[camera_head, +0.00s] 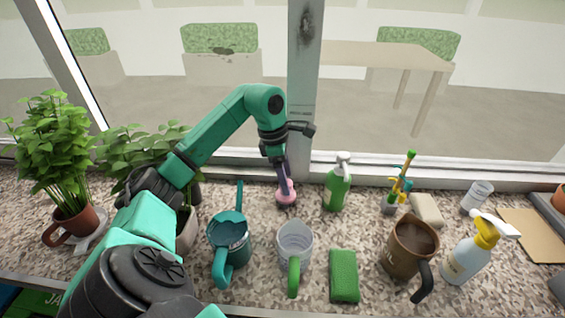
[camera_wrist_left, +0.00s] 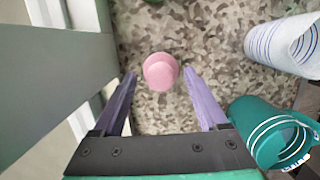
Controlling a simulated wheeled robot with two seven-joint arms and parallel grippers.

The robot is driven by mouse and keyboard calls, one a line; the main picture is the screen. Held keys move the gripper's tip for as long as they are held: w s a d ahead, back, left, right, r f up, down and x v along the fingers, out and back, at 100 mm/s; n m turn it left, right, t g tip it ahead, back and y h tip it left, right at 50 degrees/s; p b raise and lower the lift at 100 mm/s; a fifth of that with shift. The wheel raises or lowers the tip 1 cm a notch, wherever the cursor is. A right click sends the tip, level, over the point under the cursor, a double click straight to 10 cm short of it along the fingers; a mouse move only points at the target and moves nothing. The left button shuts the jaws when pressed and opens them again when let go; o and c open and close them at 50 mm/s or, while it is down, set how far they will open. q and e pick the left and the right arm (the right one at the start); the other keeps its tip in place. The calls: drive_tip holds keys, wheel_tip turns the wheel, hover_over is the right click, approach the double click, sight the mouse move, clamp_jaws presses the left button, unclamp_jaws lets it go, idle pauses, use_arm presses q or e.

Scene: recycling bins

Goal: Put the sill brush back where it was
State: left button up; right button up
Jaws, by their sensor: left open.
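A small pink round-topped object (camera_head: 286,193) stands on the speckled sill near the window post. I cannot tell for sure whether it is the sill brush. My left gripper (camera_head: 283,183) is above it, pointing down, with its purple fingers apart. In the left wrist view the pink object (camera_wrist_left: 161,71) shows between the open fingertips (camera_wrist_left: 161,76), with a gap on each side. A small holder (camera_head: 389,204) with colourful upright handles (camera_head: 404,184) stands to the right. My right gripper is not in view.
A teal mug (camera_head: 229,240) and a pale cup with a green handle (camera_head: 295,243) stand in front. Potted plants (camera_head: 55,165) fill the left.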

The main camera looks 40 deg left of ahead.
sight(277, 193)
use_arm(q)
drive_tip(key=p+v, duration=0.1)
drive_tip(key=v, duration=1)
